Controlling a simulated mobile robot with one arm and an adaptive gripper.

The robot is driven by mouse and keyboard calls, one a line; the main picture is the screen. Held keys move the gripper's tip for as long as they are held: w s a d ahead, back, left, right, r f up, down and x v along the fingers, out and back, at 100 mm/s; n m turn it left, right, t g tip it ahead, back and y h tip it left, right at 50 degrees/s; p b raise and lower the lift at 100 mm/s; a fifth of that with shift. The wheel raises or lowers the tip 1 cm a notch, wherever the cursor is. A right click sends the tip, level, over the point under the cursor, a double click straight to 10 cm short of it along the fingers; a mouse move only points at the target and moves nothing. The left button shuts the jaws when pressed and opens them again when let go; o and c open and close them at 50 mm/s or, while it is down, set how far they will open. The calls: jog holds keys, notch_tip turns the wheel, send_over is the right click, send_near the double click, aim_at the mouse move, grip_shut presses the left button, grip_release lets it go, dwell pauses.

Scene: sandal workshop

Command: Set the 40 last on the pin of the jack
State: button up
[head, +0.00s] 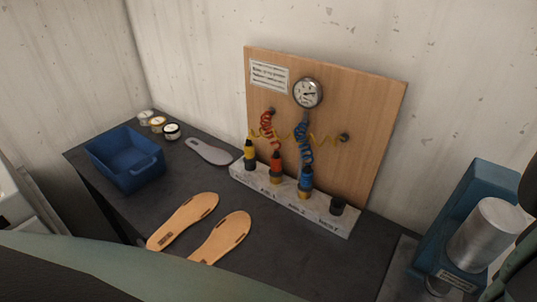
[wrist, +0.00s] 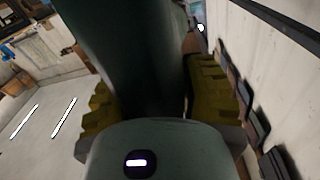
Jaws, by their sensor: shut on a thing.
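In the wrist view my gripper (wrist: 165,95) is shut on a large, smooth, dark green thing (wrist: 130,45), which I take to be the last. It stands between the yellow ribbed finger pads and runs out of the top of the picture. No size number shows on it. My gripper and the last cannot be made out in the head view. I cannot make out the jack or its pin in either view.
The dark bench (head: 285,255) holds a blue bin (head: 125,165), tan soles (head: 183,220), a grey sole (head: 209,151), small tins (head: 157,124) and a tool rack (head: 290,200) before a wooden board (head: 372,120). A blue machine with a metal cylinder (head: 487,235) stands at right.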

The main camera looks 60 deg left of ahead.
jog(key=shift+w+a+f, duration=0.15)
jog(key=shift+w+a, duration=0.1)
jog(key=shift+a, duration=0.35)
jog(key=shift+f+b, duration=0.15)
jog(key=shift+b, duration=0.15)
jog(key=shift+a+f+b, duration=0.1)
jog(key=shift+f+b, duration=2.3)
jog(key=shift+f, duration=0.1)
jog(key=o, duration=1.2)
jog(key=shift+f, duration=0.1)
